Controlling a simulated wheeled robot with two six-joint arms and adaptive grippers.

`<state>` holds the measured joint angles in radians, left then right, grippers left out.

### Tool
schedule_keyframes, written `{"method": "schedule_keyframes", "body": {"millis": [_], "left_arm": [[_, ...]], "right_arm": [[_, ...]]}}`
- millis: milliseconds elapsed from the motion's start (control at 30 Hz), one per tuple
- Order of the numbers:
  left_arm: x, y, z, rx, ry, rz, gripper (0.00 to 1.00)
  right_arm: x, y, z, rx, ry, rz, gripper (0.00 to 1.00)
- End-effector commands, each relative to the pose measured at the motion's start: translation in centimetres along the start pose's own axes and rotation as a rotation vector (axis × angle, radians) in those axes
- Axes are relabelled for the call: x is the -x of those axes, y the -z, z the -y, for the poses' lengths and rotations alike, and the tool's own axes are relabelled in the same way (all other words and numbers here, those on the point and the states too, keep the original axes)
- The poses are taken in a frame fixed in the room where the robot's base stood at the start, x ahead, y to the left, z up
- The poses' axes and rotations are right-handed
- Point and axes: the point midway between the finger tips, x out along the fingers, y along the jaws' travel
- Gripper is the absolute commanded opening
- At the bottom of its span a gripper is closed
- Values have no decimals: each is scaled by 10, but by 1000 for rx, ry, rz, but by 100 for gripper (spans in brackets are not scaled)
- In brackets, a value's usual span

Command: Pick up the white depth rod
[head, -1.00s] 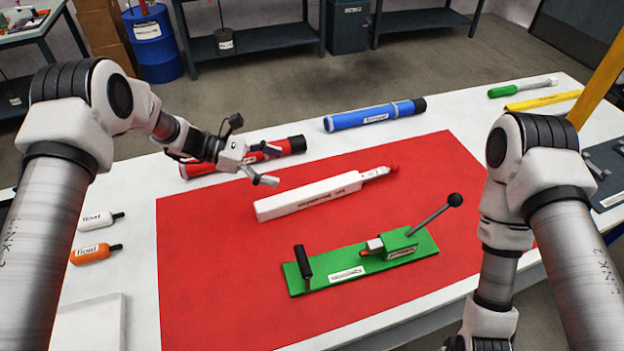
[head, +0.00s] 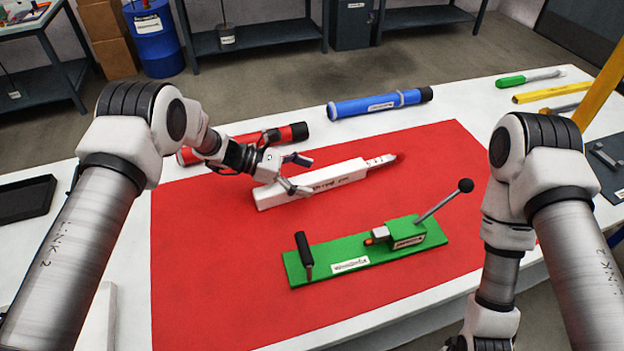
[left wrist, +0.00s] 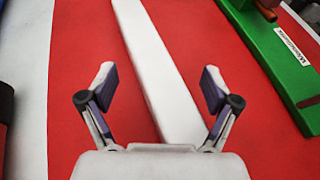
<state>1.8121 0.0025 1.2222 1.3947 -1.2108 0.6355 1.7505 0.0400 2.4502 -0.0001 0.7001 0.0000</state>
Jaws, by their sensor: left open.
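The white depth rod (head: 325,183) lies on the red mat (head: 215,280), a square white bar with a narrower red-tipped end to the right. My left gripper (head: 297,174) is open at the rod's left part. In the left wrist view the white rod (left wrist: 162,70) runs between the two spread fingers of the left gripper (left wrist: 158,85), with a gap on each side, nearer the right finger. I cannot tell how high the fingers are above it. My right arm shows at the right, but its gripper is out of the picture.
A green base with a black-knobbed lever (head: 370,252) lies in front of the rod. A red tube (head: 240,143) lies close behind my left gripper. A blue tube (head: 378,105) lies farther back. A black tray (head: 25,208) is at the left.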

Motion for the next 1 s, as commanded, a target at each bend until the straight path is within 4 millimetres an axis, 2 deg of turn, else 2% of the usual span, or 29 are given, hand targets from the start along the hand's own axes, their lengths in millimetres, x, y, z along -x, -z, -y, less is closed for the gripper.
{"method": "schedule_keyframes", "body": {"millis": [200,267,300,433,867,900,1000], "left_arm": [[-4,0,0,0,-1,1,89],[-4,0,0,0,-1,1,71],[-4,0,0,0,-1,1,57],[-4,0,0,0,-1,0,12],[-4,0,0,-1,0,-1,10],[-3,-3,0,-1,0,-1,2],[3,-16,0,-3,-1,-1,0]], "right_arm": [[0,0,0,0,0,0,0],[0,0,0,0,0,0,0],[0,0,0,0,0,0,0],[0,0,0,0,0,0,0],[0,0,0,0,0,0,0],[-1,0,0,0,0,0,0],[-4,0,0,0,0,0,0]]}}
